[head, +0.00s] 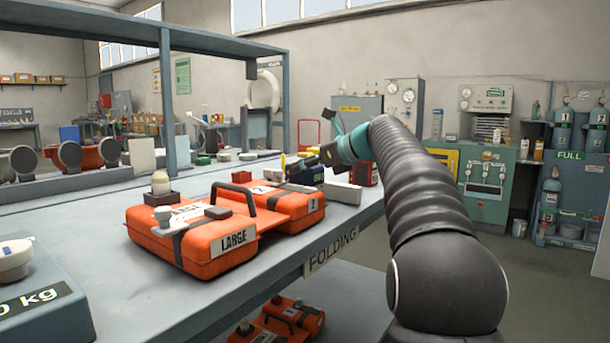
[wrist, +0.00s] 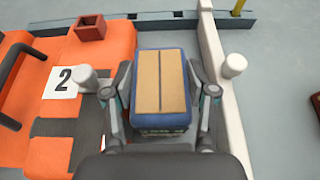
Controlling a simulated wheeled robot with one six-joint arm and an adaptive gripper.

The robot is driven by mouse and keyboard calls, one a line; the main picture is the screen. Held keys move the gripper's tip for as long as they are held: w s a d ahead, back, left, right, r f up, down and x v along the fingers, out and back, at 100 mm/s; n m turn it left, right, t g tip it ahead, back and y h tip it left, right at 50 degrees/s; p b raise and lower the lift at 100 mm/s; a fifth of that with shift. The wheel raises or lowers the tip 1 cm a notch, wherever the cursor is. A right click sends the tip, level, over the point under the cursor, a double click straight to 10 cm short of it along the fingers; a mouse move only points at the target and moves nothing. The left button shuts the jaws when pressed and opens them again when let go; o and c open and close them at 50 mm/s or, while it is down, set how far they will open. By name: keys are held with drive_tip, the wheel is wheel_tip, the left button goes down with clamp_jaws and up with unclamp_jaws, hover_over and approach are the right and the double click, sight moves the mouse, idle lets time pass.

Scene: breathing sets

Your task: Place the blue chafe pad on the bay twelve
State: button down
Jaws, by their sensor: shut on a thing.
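The blue chafe pad (wrist: 160,85) has a tan two-panel top and sits between the fingers of my gripper (wrist: 160,92) in the wrist view. My gripper is shut on its two sides. In the head view my gripper (head: 320,160) is over the far end of the bench, with a dark blue block (head: 305,172) just below it, seemingly the pad. An orange case (wrist: 105,50) with a white label "2" (wrist: 62,82) lies left of the pad in the wrist view. I cannot make out a bay marked twelve.
The orange case marked LARGE (head: 225,225) lies on the grey bench (head: 110,210). A pale bar (wrist: 222,85) runs close along the pad's right side. A dark red box (wrist: 91,26) is at upper left. Bare grey surface (wrist: 280,90) shows to the right.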

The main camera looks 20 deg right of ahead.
drive_tip(key=shift+f, duration=0.35)
drive_tip(key=shift+f, duration=0.1)
drive_tip(key=shift+c, duration=1.7)
unclamp_jaws()
